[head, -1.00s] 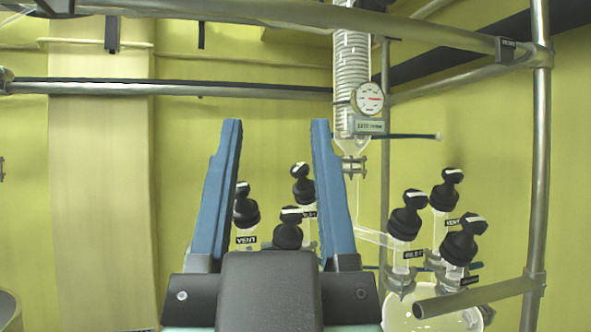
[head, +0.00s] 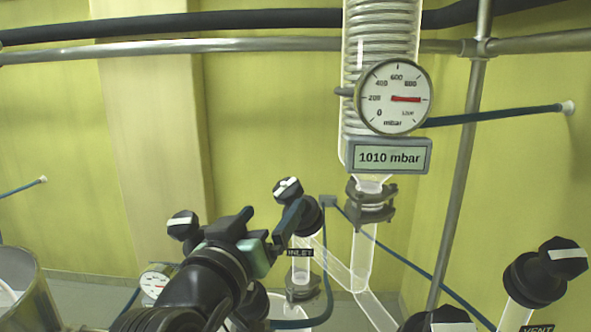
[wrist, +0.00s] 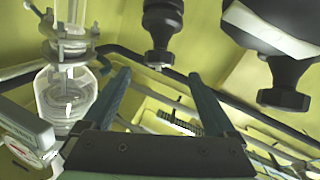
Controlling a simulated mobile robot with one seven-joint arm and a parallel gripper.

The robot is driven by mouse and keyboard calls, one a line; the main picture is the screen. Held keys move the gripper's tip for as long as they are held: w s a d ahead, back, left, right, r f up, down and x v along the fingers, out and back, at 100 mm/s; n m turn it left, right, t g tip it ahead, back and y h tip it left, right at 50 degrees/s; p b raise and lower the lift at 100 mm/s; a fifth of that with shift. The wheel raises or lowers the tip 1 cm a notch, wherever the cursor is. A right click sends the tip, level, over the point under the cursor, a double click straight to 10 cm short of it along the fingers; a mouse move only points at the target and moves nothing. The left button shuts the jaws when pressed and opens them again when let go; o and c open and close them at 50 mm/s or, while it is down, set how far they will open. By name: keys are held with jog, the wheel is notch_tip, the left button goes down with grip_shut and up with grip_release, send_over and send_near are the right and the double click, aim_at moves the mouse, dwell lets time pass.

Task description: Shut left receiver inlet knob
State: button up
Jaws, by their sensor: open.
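The inlet knob (head: 288,190) is black with a white stripe and tops a glass valve marked INLET (head: 300,253) in the head view. My gripper (head: 272,212) is just left of and in front of this valve, and one finger overlaps its black cap. I cannot tell whether they touch. In the wrist view my gripper (wrist: 158,74) has its two blue fingers apart with nothing between them. A black knob (wrist: 162,25) lies just beyond the fingertips there, and a larger one with a white band is at the upper right; I cannot tell which is the inlet.
A gauge (head: 393,97) and a display reading 1010 mbar (head: 389,157) hang on the glass coil column. A VENT valve knob (head: 545,272) stands at the right. Another black knob (head: 182,225) is left of my gripper. A steel post (head: 462,180) rises behind.

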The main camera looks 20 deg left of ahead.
aim_at(290, 186)
jog(key=w+p, duration=0.2)
jog(key=w, duration=0.3)
jog(key=w+p, duration=0.2)
jog(key=w, duration=0.3)
jog(key=shift+w+d+r+p, duration=0.15)
jog(key=shift+d+p, duration=0.05)
jog(key=shift+p, duration=0.2)
jog(key=shift+w+d, duration=0.1)
jog(key=shift+w, duration=0.75)
jog(key=c, duration=1.4)
jog(key=shift+f, duration=0.2)
jog(key=shift+f+m+h+b, duration=0.2)
jog(key=shift+m+h+b, duration=0.25)
jog(key=shift+b, duration=0.6)
